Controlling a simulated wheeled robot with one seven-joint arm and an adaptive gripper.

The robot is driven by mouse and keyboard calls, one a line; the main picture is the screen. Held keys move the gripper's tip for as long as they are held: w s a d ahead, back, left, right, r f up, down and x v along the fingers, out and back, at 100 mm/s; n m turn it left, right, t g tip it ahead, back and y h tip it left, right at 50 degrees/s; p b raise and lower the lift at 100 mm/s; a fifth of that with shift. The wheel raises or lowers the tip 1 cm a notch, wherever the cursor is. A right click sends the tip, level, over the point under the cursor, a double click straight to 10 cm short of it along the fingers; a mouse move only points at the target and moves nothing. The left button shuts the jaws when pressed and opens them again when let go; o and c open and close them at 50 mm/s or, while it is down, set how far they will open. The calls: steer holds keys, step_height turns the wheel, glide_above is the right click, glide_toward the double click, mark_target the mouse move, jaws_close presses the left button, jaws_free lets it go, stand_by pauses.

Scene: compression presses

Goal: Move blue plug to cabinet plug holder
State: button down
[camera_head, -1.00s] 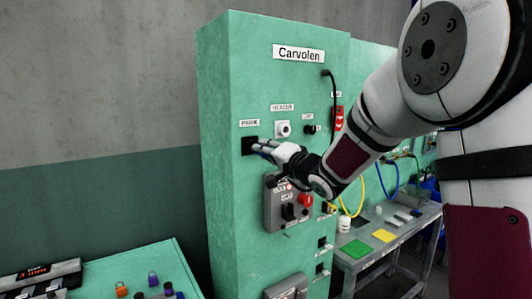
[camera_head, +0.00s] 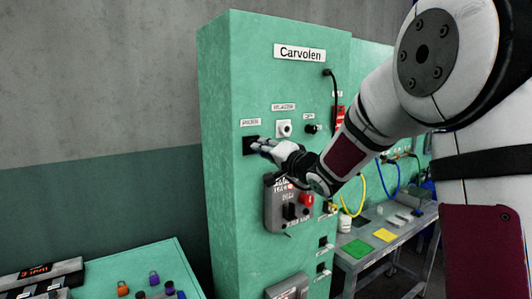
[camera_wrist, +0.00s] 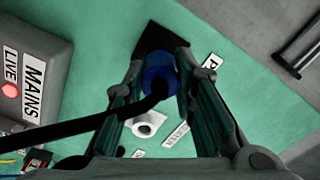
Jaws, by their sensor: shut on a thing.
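The blue plug (camera_wrist: 158,75) is between the fingers of my gripper (camera_wrist: 160,88) in the wrist view. A black cable runs from the plug toward the lower left. In the head view my gripper (camera_head: 258,146) is at the black square holder (camera_head: 250,146) on the front of the green cabinet (camera_head: 235,210), under a small label. The dark holder (camera_wrist: 155,37) also shows just beyond the plug in the wrist view. The plug's front end is hidden, so I cannot tell how far it sits in the holder.
A grey switch box (camera_head: 274,213) with a red button sits below my gripper on the cabinet. A white knob (camera_head: 283,128) is just right of the holder.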

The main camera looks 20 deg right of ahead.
steer(key=shift+x, duration=0.95)
steer(key=c, duration=1.2)
jaws_free()
steer(key=shift+c, duration=0.2)
steer(key=v, duration=1.2)
